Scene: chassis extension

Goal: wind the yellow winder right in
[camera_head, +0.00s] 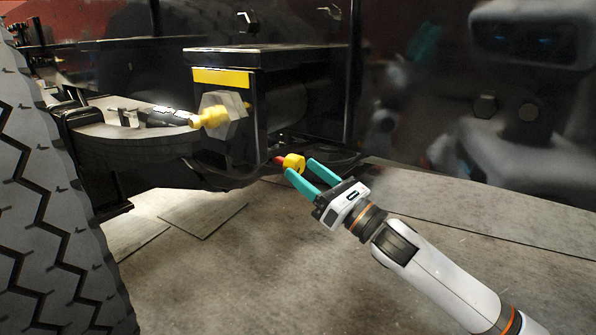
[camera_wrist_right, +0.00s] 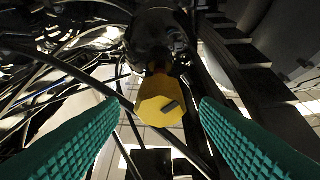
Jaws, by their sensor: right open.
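A yellow winder (camera_head: 294,161) with a red part behind it sticks out low under the dark chassis in the head view. In the wrist view the two fingers (camera_wrist_right: 160,112) stand on either side of the knob, with a visible gap on each side. The knob's far side is hidden. My left gripper is not in view.
A second yellow fitting (camera_head: 211,117) with a grey hexagonal plate (camera_head: 232,112) sits higher on the chassis, left of my gripper. A large tyre (camera_head: 50,210) fills the left. Dark cables run behind the winder. The grey floor (camera_head: 240,270) in front is clear. A shiny dark panel reflects a robot.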

